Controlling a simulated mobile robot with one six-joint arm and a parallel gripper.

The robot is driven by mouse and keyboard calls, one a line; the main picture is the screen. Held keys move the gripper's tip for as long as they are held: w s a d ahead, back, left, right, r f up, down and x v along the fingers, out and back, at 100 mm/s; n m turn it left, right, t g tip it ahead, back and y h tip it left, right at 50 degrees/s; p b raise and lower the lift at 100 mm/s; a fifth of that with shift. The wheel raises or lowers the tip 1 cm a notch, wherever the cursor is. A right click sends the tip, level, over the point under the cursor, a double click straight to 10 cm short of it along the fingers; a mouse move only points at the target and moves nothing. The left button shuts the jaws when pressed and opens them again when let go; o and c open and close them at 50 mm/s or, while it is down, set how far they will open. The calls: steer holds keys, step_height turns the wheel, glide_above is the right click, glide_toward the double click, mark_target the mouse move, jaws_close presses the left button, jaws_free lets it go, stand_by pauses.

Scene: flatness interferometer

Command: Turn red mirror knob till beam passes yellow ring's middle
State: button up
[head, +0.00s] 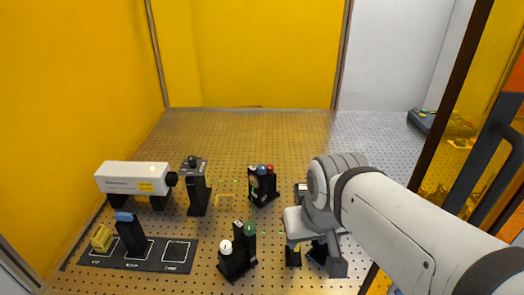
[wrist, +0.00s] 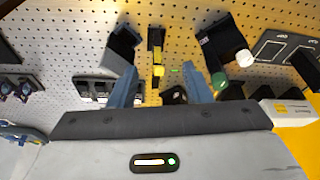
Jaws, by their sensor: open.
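The red knob (head: 270,168) shows in the head view beside a blue knob (head: 262,169) on a black mirror mount (head: 263,187) at the middle of the board. I cannot make the red knob out in the wrist view. My gripper (wrist: 160,72) is open, with its two blue-grey fingers apart and apart from the red knob. A black post with yellow parts (wrist: 155,45) shows between and beyond the fingers; I cannot tell whether it carries the yellow ring. It also stands by my arm in the head view (head: 293,257). A green beam spot (wrist: 174,70) shows between the fingers.
A second mount has a white knob (head: 225,246) and a green knob (head: 249,229), left of my gripper. A white laser box (head: 130,177), a black post (head: 198,195) and a dark mat (head: 143,258) stand left.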

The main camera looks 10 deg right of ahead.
steer(key=w+r+m, duration=0.1)
steer(key=w, duration=0.2)
steer(key=w+r+m, duration=0.1)
steer(key=w, duration=0.2)
steer(key=w+r, duration=0.1)
steer(key=w, duration=0.3)
steer(key=shift+a+r+m+g+b, duration=0.2)
steer(key=shift+r+m+g+b, duration=0.1)
steer(key=shift+m+g+b, duration=0.1)
steer(key=m+g+b, duration=0.1)
steer(key=m+g, duration=0.2)
steer(key=m, duration=0.5)
glide_above(270, 166)
steer(key=f, duration=0.5)
steer(key=shift+s+f, duration=0.25)
steer(key=shift+s, duration=0.1)
steer(key=shift+w+f, duration=0.2)
steer(key=shift+w, duration=0.05)
steer(key=shift+w+f, duration=0.1)
steer(key=shift+f, duration=0.25)
step_height(270, 166, down, 7)
steer(key=shift+f+p, duration=0.1)
steer(key=shift+p, duration=0.35)
